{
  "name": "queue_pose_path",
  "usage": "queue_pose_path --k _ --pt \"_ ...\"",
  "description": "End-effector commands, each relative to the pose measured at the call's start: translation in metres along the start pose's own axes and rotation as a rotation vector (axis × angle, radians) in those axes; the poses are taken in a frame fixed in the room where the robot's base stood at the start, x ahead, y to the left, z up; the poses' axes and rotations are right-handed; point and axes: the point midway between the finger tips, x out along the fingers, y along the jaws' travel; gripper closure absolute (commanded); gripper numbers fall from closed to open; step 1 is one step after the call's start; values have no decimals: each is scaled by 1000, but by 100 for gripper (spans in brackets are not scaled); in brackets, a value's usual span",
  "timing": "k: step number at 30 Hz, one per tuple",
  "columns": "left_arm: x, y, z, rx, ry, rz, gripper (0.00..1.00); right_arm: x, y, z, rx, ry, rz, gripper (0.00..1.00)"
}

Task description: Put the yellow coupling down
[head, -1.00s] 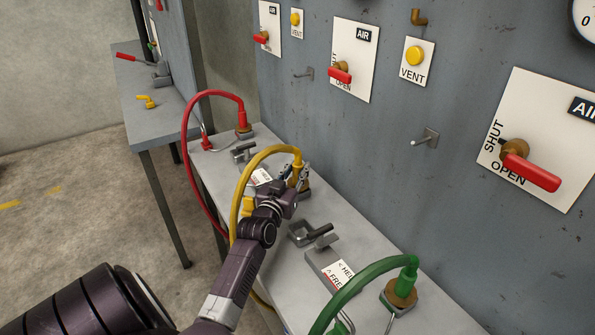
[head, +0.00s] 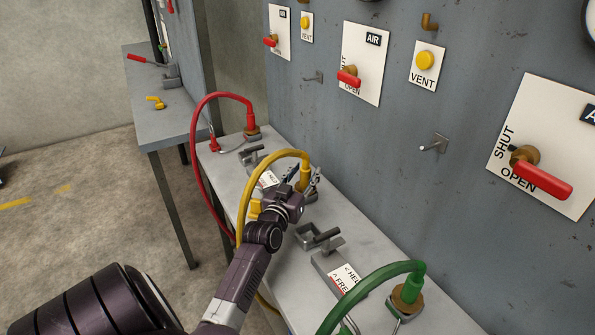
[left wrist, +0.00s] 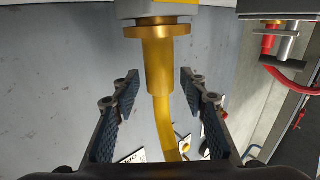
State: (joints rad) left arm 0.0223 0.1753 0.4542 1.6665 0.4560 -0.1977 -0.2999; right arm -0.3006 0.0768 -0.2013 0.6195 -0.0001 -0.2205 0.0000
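The yellow coupling (head: 304,174), at the end of a yellow hose (head: 262,163), stands upright over the bench behind my left gripper (head: 304,183). In the left wrist view the coupling (left wrist: 158,62) meets a brass flanged fitting (left wrist: 160,31) at the top of the picture. The two fingers of my left gripper (left wrist: 157,88) are spread on either side of the coupling and hose, with a visible gap on each side. In the head view the gripper hides the coupling's lower part. My right gripper is not in view.
A red hose (head: 196,150) stands behind and a green hose (head: 370,281) in front on the same bench (head: 365,250). A grey clamp (head: 318,238) lies between the yellow and green hoses. The wall panel (head: 390,150), with valve handles and a hook (head: 436,144), rises close behind.

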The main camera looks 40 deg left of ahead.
Motion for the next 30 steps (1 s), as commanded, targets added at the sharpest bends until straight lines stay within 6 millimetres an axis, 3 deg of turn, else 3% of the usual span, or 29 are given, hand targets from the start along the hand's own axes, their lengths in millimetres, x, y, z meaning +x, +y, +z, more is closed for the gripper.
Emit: queue_pose_path --k 15,21,30 --pt "-97 0 3 1 -5 0 60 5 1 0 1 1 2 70" --pt "-113 0 2 1 -3 0 60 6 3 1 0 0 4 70" --pt "-115 0 1 0 -3 0 60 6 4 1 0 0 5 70"
